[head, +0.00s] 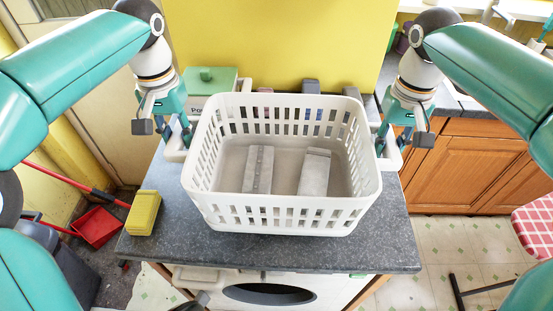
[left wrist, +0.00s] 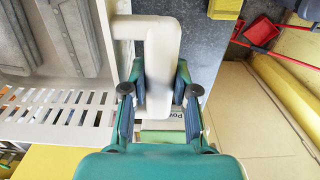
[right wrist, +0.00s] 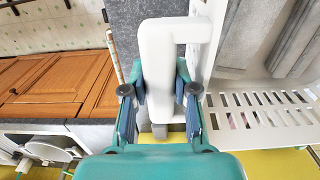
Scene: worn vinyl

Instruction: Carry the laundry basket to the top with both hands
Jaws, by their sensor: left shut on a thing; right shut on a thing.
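The white laundry basket (head: 280,222) is over the grey worktop (head: 330,256) in the middle of the head view. It looks level, with two grey folded items (head: 258,170) lying inside. My left gripper (head: 177,140) is shut on the basket's left handle, which shows between the fingers in the left wrist view (left wrist: 158,60). My right gripper (head: 390,140) is shut on the right handle, seen in the right wrist view (right wrist: 158,65). Whether the basket's bottom touches the worktop I cannot tell.
A yellow sponge-like block (head: 143,213) stands at the worktop's left edge. A green-lidded box (head: 208,82) and several small items stand behind the basket against the yellow wall (head: 275,40). A washing machine (head: 270,292) is below. A red dustpan (head: 97,227) is on the floor.

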